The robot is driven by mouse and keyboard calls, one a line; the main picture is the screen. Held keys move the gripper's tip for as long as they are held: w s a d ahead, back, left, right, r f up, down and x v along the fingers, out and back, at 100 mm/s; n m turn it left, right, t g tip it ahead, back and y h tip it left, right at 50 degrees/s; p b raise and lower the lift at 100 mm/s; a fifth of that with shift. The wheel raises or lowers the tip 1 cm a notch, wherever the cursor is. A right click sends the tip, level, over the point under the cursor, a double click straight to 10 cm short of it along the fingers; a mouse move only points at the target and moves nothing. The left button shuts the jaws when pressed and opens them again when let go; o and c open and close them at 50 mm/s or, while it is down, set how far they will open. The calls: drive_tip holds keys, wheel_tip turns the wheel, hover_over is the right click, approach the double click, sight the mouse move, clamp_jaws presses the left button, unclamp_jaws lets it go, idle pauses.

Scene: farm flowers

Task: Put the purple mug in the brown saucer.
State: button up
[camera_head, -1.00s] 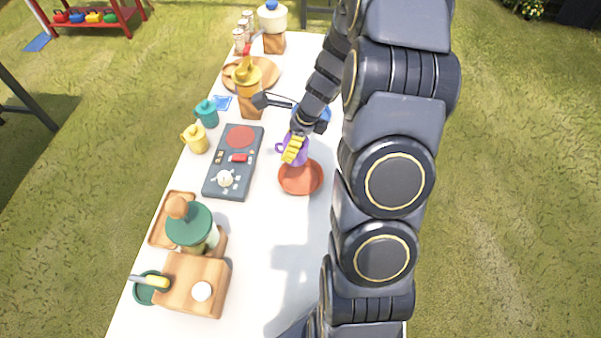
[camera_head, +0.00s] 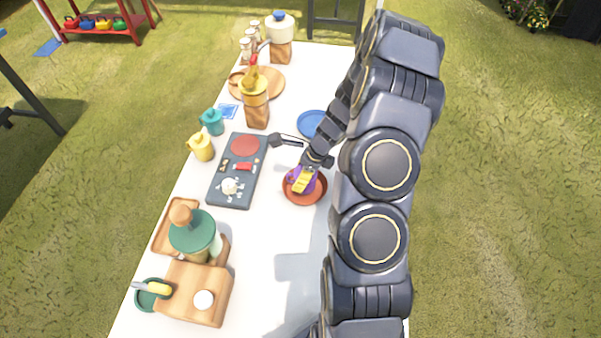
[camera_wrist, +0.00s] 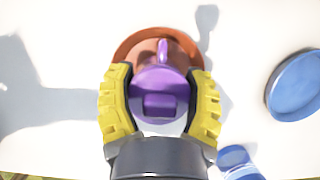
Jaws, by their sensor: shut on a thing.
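The purple mug (camera_head: 293,177) is at the brown saucer (camera_head: 306,199), a round reddish-brown dish on the white table. My gripper (camera_head: 304,181) has yellow fingers and is shut on the mug. In the wrist view, the mug (camera_wrist: 158,82) sits between the two fingers (camera_wrist: 160,102), with its handle pointing to the top of the picture. The saucer (camera_wrist: 128,47) shows behind the mug, its lower part hidden by mug and gripper. I cannot tell whether the mug touches the saucer.
A blue saucer (camera_head: 312,123) lies farther back, by my arm. A dark stove board (camera_head: 234,190) is left of the brown saucer. Yellow (camera_head: 201,147) and teal (camera_head: 212,122) mugs stand beyond it. The table's front middle is clear.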

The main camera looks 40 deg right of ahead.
drive_tip(key=shift+f, duration=0.15)
drive_tip(key=o, duration=1.2)
drive_tip(key=shift+c, duration=0.2)
